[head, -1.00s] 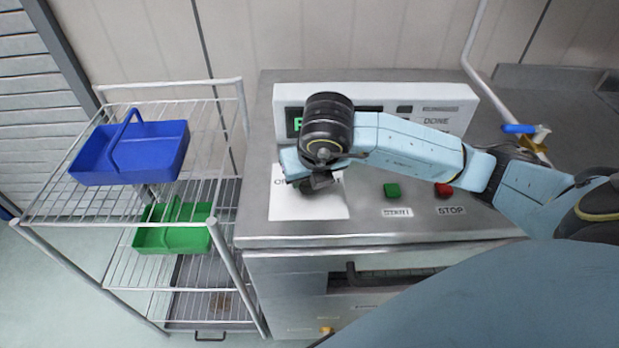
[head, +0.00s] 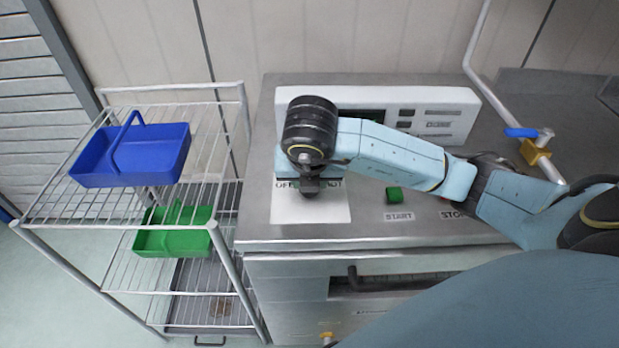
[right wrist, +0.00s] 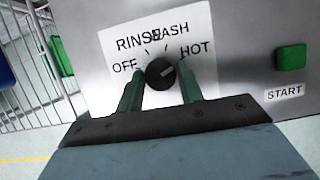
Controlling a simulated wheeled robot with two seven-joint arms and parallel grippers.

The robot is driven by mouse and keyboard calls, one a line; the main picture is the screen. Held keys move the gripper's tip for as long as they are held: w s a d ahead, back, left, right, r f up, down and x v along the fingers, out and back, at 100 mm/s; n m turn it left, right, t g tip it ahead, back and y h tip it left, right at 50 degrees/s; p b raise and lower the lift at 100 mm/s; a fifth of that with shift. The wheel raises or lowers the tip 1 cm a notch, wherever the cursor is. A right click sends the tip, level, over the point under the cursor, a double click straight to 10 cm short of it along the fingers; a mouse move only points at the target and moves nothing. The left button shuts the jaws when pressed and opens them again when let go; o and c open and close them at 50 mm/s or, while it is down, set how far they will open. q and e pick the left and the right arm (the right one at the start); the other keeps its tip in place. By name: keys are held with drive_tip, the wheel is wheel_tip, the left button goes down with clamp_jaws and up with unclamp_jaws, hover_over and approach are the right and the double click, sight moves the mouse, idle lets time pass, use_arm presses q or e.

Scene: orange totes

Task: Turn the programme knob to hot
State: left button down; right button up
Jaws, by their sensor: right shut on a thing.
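The programme knob (right wrist: 160,74) is small, dark and round, on a white label plate (right wrist: 111,75) marked OFF, RINSE, WASH and HOT. A light mark on its face sits to the right of centre, roughly toward HOT. My right gripper (right wrist: 160,80) is shut on the knob, with one finger on either side of it. In the head view the right gripper (head: 309,188) is over the label plate (head: 325,210) and hides the knob; OFF shows left of it and HOT partly right. My left gripper is not in view.
A green START button (head: 394,195) sits right of the plate; my forearm partly covers the STOP label. A white display panel (head: 450,115) stands behind, partly hidden. A wire rack (head: 236,130) with a blue basket (head: 165,155) and a green basket (head: 175,242) stands left.

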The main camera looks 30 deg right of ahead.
drive_tip(key=o, duration=1)
drive_tip(key=shift+s+a+r, duration=0.1)
drive_tip(key=shift+r, duration=0.25)
drive_tip(key=shift+p+v, duration=3.45)
drive_tip(key=shift+v, duration=2.85)
